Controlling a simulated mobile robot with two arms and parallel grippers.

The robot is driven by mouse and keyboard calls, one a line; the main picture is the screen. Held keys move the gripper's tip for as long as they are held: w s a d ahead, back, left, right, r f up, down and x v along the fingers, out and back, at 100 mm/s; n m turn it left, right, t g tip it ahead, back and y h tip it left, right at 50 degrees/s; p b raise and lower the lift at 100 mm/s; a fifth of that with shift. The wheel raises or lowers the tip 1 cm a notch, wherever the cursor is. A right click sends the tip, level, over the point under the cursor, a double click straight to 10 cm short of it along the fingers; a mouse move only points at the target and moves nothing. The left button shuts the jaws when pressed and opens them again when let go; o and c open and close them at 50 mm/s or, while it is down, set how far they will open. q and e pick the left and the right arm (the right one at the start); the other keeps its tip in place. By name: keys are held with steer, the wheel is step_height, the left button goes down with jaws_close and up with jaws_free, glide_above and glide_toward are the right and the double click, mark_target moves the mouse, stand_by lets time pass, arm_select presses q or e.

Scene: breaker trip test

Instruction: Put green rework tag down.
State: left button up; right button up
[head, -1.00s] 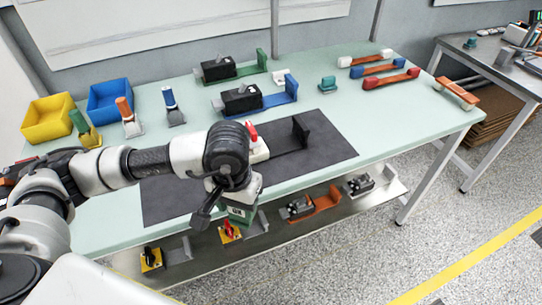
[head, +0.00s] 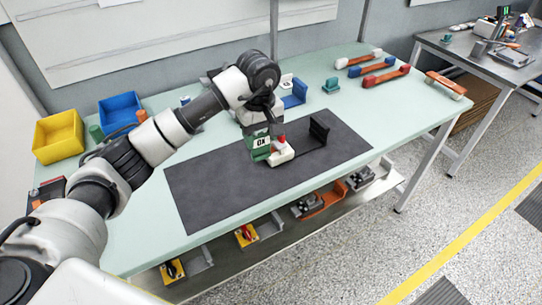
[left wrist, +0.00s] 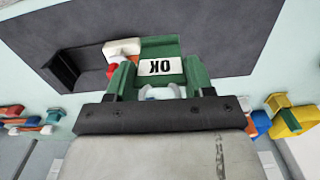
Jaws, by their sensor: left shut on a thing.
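The green tag (head: 262,154) has a white label reading OK and hangs at the end of my left arm, over the dark mat (head: 210,190). My left gripper (head: 260,128) is shut on it. In the left wrist view, the green tag (left wrist: 160,47) is in front of the gripper (left wrist: 158,88), its label upside down. Just beside the tag stands a white device with a red top (head: 281,149), on a dark bracket (head: 319,130). I cannot tell whether the tag touches it or the mat. My right gripper is not in view.
Yellow (head: 57,137) and blue (head: 121,111) bins stand at the back left. Red (head: 387,76), blue (head: 370,66) and white-ended (head: 357,59) handles lie at the back right, near an orange handle (head: 446,84). The mat's left front is clear. Devices sit on a lower shelf (head: 225,262).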

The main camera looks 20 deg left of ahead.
arm_select(q)
steer(key=shift+n, duration=0.3)
steer(key=s+a+f+p, duration=0.1)
steer(key=a+f, duration=0.2)
steer(key=a, duration=0.1)
steer(key=s+a+f+p, duration=0.1)
steer(key=a+f+p, duration=0.1)
steer(key=a+f, duration=0.1)
steer(key=a+f+p, duration=0.2)
steer(key=a+f, duration=0.1)
steer(key=a, duration=0.1)
steer(key=shift+s+a+f, duration=0.35)
steer(key=shift+s+f, duration=0.05)
steer(key=shift+a+f, duration=0.1)
steer(key=shift+f, duration=0.3)
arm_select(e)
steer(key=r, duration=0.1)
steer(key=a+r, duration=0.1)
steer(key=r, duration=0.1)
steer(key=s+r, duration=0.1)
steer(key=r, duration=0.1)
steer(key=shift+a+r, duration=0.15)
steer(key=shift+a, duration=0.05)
arm_select(q)
steer(key=shift+f, duration=0.1)
steer(key=o, duration=0.9)
